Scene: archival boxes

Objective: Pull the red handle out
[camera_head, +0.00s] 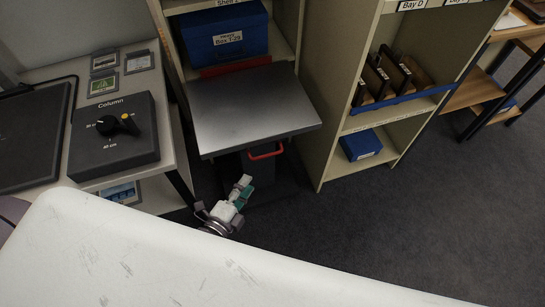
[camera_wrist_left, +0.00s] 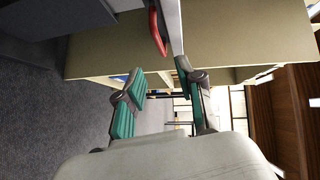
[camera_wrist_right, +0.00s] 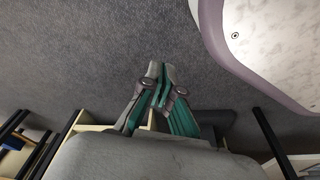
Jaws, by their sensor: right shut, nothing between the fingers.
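The red handle (camera_head: 266,151) is a small bar on the front of a dark unit under a grey metal shelf (camera_head: 250,108). It also shows at the top of the left wrist view (camera_wrist_left: 157,32), beyond the fingertips and not between them. My left gripper (camera_head: 243,187) is below and slightly left of the handle in the head view, apart from it. In the left wrist view its green-padded fingers (camera_wrist_left: 160,69) stand apart with nothing between them. My right gripper (camera_wrist_right: 161,70) shows only in the right wrist view, its fingers together and empty above the carpet.
A blue box (camera_head: 225,35) stands on the shelf behind the metal shelf. A desk with a black column control box (camera_head: 113,138) is at the left. A shelving bay (camera_head: 318,120) with a small blue box (camera_head: 361,145) is at the right. Open carpet (camera_head: 430,210) lies at the right.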

